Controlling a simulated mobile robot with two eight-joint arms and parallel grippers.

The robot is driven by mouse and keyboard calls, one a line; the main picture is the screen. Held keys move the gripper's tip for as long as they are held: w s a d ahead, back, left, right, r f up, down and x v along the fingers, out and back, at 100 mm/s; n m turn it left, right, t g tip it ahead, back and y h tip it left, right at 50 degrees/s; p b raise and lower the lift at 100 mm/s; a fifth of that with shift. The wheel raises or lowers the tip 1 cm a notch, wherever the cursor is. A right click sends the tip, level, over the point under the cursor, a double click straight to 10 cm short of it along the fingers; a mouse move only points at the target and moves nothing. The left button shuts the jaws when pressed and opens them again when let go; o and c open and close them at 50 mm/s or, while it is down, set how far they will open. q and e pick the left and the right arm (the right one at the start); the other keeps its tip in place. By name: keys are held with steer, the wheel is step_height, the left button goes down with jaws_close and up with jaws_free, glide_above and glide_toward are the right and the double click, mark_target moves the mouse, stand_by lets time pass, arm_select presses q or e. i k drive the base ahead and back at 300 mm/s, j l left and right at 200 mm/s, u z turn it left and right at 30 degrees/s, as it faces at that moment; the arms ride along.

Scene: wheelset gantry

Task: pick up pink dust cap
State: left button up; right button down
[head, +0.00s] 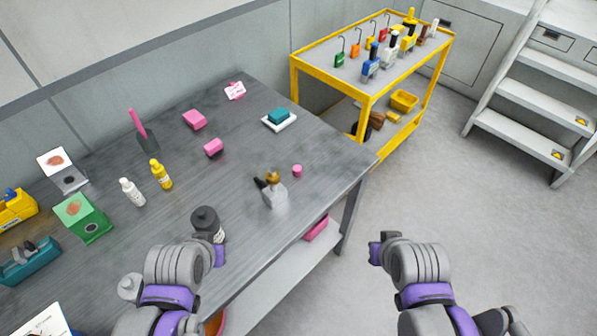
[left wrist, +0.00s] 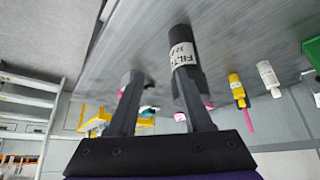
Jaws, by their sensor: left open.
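A small pink cap (head: 297,171) stands on the grey workbench (head: 240,120), just right of a grey device with a tan top (head: 273,190). A larger pink cylinder (head: 213,148) lies farther back. My left gripper (head: 219,256) is low over the bench's front edge, beside a black bottle (head: 207,222) and apart from the pink cap. In the upside-down left wrist view its fingers (left wrist: 160,76) are open, with a dark labelled cylinder (left wrist: 183,55) near one fingertip. Small pink bits there cannot be told apart. My right gripper (head: 376,249) is over the floor; its jaws are unclear.
A white bottle (head: 132,192) and a yellow bottle (head: 161,175) stand left on the bench. A pink block (head: 194,120) and a teal block on a white tray (head: 279,120) sit farther back. A yellow cart (head: 366,96) stands beyond. Bench around the pink cap's right is clear.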

mark_target(297, 169)
steer(key=i+l+u, duration=0.2)
steer(key=u, duration=0.15)
steer(key=i+l+u, duration=0.15)
steer(key=l+u, duration=0.2)
steer(key=i+l+u, duration=0.15)
steer(key=l+u, duration=0.2)
steer(key=i+l+u, duration=0.1)
steer(key=l+u, duration=0.3)
